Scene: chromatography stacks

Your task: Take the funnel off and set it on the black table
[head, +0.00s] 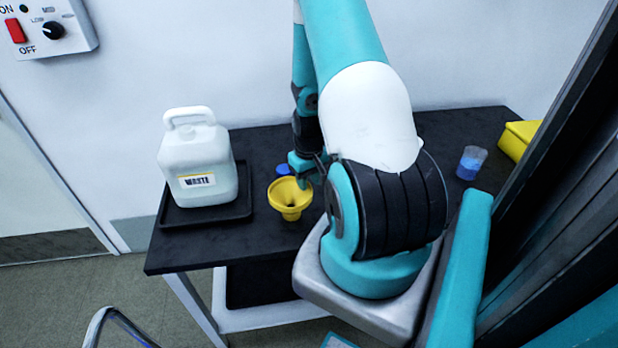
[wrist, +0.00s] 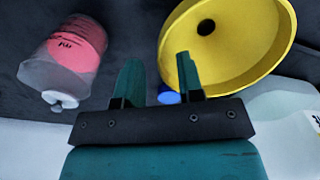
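The yellow funnel (head: 291,203) is mouth up over the black table (head: 190,245), to the right of the white waste jug (head: 207,165). It appears to rest on the table, but its base is hard to see. In the wrist view the funnel (wrist: 232,72) is large and close. My gripper (wrist: 157,75) is open, its fingers apart with table showing between them. One finger overlaps the funnel's rim in that view; whether they touch I cannot tell. In the head view my gripper (head: 308,168) is just behind and right of the funnel.
The jug stands in a black tray (head: 240,205). A blue cap (head: 284,170) lies behind the funnel. A cup of blue liquid (head: 471,163) and a yellow box (head: 516,140) are at right. A pink-filled bottle (wrist: 75,55) shows in the wrist view.

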